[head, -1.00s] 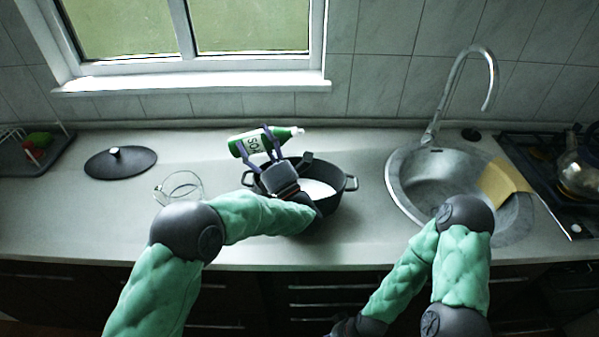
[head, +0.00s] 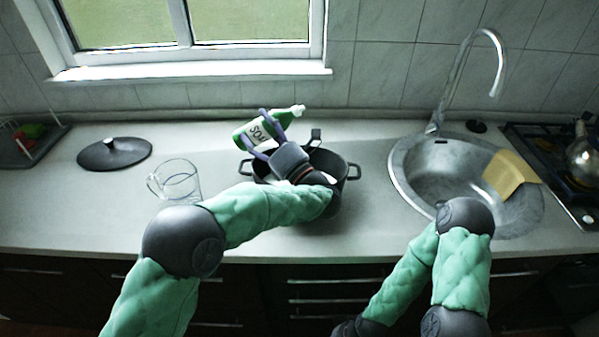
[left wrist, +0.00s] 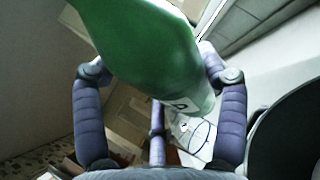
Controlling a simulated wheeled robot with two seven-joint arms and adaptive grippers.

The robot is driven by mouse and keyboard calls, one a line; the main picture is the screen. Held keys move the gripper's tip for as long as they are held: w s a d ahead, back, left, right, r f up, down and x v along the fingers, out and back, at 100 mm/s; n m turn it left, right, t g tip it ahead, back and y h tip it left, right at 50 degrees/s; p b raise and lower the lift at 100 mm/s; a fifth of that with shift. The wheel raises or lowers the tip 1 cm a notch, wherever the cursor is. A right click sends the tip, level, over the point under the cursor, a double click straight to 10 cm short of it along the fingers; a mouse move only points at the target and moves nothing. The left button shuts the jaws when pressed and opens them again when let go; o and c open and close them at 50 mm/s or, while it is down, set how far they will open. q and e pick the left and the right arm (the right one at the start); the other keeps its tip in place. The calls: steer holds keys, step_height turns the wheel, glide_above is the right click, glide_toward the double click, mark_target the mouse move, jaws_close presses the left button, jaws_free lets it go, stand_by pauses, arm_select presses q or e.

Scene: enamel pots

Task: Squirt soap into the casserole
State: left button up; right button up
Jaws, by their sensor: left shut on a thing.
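The soap bottle (head: 255,130) is green with a white label and a pale nozzle. It lies tilted in my left gripper (head: 262,136), nozzle toward the right and up in the head view. The fingers are shut around its body; the bottle also fills the top of the left wrist view (left wrist: 150,45).
A clear glass mug (head: 178,182) and a dark lid (head: 112,154) lie left of the pot. A round sink (head: 430,175) with a tall tap and a yellow cloth (head: 508,172) is at the right. The hob with a kettle (head: 583,155) is beyond it.

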arm_select(q)
steer(key=d+n+g, duration=0.1)
steer(key=f+n+g, duration=0.1)
steer(key=shift+d+f+n+h, duration=0.2)
steer(key=shift+d+n+h, duration=0.1)
steer(key=shift+d, duration=0.05)
steer(key=shift+d+f+n+g+h, duration=0.3)
steer(key=shift+f+n+g+h, duration=0.2)
steer(key=shift+f+n, duration=0.1)
steer(key=shift+a+f+n+g, duration=0.1)
steer(key=shift+f+n+g, duration=0.3)
steer(key=shift+f, duration=0.05)
steer(key=f+n+h, duration=0.1)
steer(key=f+n+g+h, duration=0.1)
steer(key=f+h, duration=0.1)
steer(key=f+n+g+h, duration=0.1)
steer(key=shift+d+f+n+h, duration=0.15)
steer(key=shift+d+n+h, duration=0.1)
steer(key=shift+n+h, duration=0.05)
